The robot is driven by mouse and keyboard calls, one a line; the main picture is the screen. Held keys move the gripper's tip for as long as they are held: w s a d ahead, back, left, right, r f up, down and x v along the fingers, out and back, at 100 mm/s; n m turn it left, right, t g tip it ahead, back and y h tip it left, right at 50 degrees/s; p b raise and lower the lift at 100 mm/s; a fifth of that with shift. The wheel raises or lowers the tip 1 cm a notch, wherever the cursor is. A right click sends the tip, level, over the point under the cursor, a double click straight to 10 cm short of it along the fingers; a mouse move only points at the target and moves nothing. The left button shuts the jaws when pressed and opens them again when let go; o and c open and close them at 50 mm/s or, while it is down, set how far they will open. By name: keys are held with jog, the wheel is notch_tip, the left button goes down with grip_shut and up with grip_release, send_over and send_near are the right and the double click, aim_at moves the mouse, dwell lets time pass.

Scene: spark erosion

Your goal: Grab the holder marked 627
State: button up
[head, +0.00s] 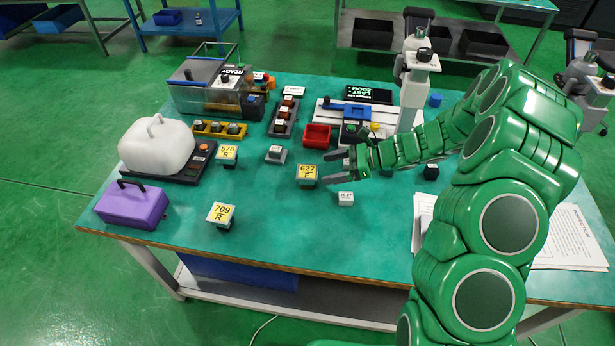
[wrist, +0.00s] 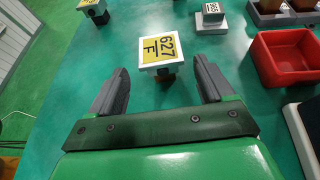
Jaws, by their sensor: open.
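The holder marked 627 F (head: 307,171) stands on the green table near its middle. It has a yellow label on a pale square top and a dark base. In the wrist view the 627 holder (wrist: 161,50) is just beyond the fingertips, centred between them. My gripper (head: 336,168) is open and empty, reaching in from the right beside the holder. In the wrist view my gripper (wrist: 160,78) has its two grey fingers spread. I cannot tell whether a finger touches the holder.
Similar holders marked 576 R (head: 227,152) and 709 R (head: 221,213) stand to the left. A small white block (head: 346,198) sits close in front of my gripper. A red bin (head: 317,135) and a grey block (head: 276,154) are behind. The table's front left is mostly clear.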

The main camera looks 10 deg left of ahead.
aim_at(308, 179)
notch_tip(308, 179, down, 3)
jog(key=shift+r, duration=0.1)
jog(key=shift+x, duration=3.9)
jog(key=c, duration=1.3)
